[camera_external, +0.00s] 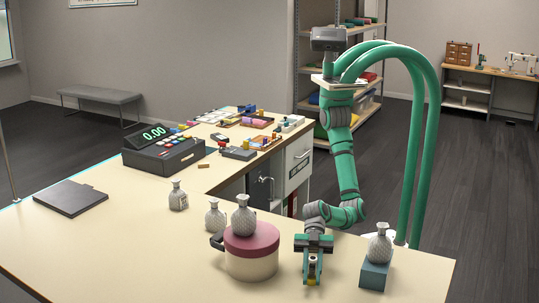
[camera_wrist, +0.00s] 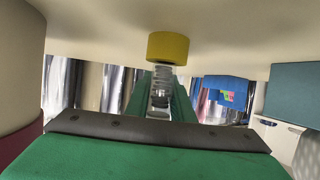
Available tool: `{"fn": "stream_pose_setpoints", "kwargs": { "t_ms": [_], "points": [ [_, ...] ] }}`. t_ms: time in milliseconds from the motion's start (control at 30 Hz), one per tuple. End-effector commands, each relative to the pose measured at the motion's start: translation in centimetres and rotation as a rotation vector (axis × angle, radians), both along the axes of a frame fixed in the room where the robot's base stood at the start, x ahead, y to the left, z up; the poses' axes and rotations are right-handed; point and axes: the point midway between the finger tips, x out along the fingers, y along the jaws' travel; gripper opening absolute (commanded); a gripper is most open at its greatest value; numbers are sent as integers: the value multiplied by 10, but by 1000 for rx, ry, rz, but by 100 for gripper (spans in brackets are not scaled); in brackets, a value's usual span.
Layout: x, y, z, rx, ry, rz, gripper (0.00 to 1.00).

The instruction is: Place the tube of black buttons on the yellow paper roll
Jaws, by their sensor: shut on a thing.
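My gripper (camera_external: 313,265) is low over the near counter and shut on a small clear tube with something dark inside. The tube (camera_wrist: 160,85) shows between the two green fingers in the wrist view; I take it as the tube of black buttons. A short yellow cylinder, the yellow paper roll by its look (camera_wrist: 169,46), is at the tube's end against the counter. It also shows just below the fingertips in the external view (camera_external: 312,283). The tube is in line with it and looks very close; I cannot tell whether they touch. The fingers hide part of the tube.
A round cream box with a dark red lid (camera_external: 252,258) stands close left of my gripper, a patterned bottle (camera_external: 243,217) on top. A blue block (camera_external: 374,275) with another bottle (camera_external: 380,246) stands to the right. The counter's front left (camera_external: 130,255) is clear.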

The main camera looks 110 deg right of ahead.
Motion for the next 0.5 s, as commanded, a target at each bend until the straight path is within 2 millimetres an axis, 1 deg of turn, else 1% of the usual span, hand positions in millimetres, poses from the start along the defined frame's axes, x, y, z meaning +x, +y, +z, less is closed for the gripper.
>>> {"fn": "stream_pose_setpoints", "kwargs": {
  "t_ms": [300,333,367,400,500],
  "points": [
    [0,0,-3,-1,-1,2,0],
    [0,0,-3,-1,-1,2,24],
    [-1,0,-3,0,-1,1,31],
    [-1,0,-3,0,-1,1,40],
    [-1,0,-3,0,-1,1,40]
  ]
}}
